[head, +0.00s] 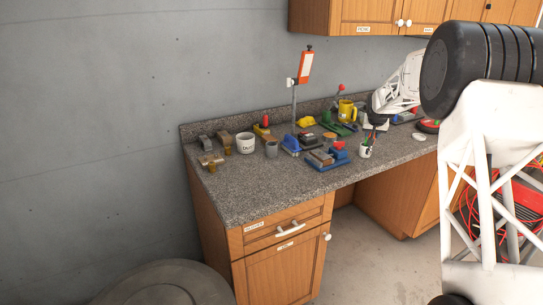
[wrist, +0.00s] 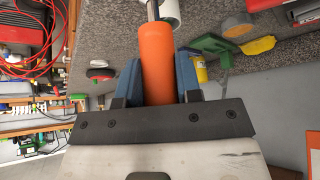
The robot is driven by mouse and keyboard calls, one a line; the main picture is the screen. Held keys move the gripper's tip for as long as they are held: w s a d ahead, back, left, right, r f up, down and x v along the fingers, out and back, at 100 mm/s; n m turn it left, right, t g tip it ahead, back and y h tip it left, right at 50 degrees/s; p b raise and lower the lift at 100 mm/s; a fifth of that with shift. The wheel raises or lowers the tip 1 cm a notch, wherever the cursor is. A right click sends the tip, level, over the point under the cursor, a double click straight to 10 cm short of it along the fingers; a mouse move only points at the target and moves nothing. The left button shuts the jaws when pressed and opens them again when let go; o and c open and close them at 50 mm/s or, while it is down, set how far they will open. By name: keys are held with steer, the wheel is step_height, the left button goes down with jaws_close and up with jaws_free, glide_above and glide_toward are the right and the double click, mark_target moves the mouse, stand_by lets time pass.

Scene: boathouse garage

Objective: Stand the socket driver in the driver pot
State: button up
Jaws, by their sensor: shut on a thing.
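The socket driver (wrist: 157,60) has an orange handle, which my gripper (wrist: 158,78) holds between its two blue fingers in the wrist view. Its metal shaft points away from my palm, and its tip is cut off by the top edge. A white round-sided thing (wrist: 172,14) shows just beside the shaft; I cannot tell whether the shaft is inside or only in front of it. My gripper is mostly hidden there, at the end of my white arm.
The speckled counter (head: 240,190) is clear at its front left.

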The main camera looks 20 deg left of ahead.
steer(key=s+a+r+n+g+y, duration=0.1)
steer(key=a+n, duration=0.3)
steer(key=a, duration=1.7)
steer(key=s+a+r+n+g+y, duration=0.1)
steer(key=s+a+r+n+y, duration=0.1)
steer(key=a, duration=1.9)
step_height(320, 180, up, 2)
steer(key=n+y, duration=0.1)
steer(key=n, duration=0.1)
steer(key=shift+a+n, duration=0.3)
steer(key=shift+a, duration=0.1)
steer(key=shift+s, duration=0.1)
step_height(320, 180, down, 6)
steer(key=shift+f, duration=0.15)
steer(key=shift+f, duration=1.75)
steer(key=shift+f, duration=0.15)
